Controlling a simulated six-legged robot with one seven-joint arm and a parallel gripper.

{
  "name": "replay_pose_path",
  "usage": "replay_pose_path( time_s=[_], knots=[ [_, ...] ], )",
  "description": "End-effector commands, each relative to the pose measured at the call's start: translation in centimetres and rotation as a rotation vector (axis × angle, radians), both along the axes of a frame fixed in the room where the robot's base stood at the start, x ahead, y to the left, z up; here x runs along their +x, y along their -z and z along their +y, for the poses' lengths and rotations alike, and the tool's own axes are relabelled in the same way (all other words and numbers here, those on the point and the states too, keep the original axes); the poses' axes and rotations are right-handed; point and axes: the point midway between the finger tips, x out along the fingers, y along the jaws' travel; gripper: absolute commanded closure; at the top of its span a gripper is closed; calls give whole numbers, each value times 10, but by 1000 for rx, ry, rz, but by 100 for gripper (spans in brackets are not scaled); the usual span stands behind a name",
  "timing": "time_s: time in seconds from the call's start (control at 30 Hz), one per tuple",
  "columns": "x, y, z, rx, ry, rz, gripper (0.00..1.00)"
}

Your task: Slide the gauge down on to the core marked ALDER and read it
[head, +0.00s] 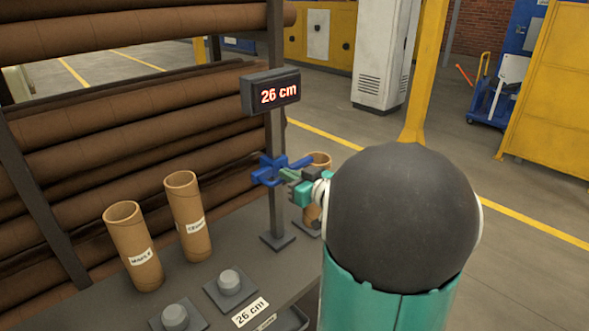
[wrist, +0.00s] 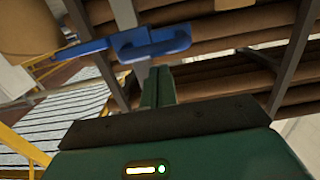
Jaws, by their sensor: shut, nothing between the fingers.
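The blue gauge slider (head: 270,171) sits on an upright grey post (head: 276,206), and one blue arm reaches right toward the rim of a brown core (head: 319,160). My arm hides most of that core and any label on it. A display (head: 271,93) on the post reads 26 cm. My gripper (head: 288,175) is shut and empty right beside the slider. In the wrist view, the green fingertips (wrist: 160,72) are just below the blue slider (wrist: 150,42); I cannot tell whether they touch. Two labelled cores, front (head: 133,248) and rear (head: 188,215), stand upright at left; their labels are hard to read.
Two grey pegs on square plates, left (head: 175,317) and right (head: 229,283), stand empty on the dark bench (head: 95,306). A card (head: 250,312) reading 26 cm lies at the bench's front. Long brown rolls (head: 120,125) fill a rack behind. A yellow post (head: 425,70) rises beyond my arm.

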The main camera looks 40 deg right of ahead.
Motion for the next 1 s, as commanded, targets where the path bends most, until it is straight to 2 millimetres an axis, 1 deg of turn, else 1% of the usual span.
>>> replay_pose_path(
  time_s=[0.1,0.37,0.57,1.0],
  knots=[
    [1,5,0,0,0,0,100],
    [0,5,0,0,0,-1,100],
    [2,17,0,1,1,1,100],
    [4,18,2,3,0,10,100]
  ],
)
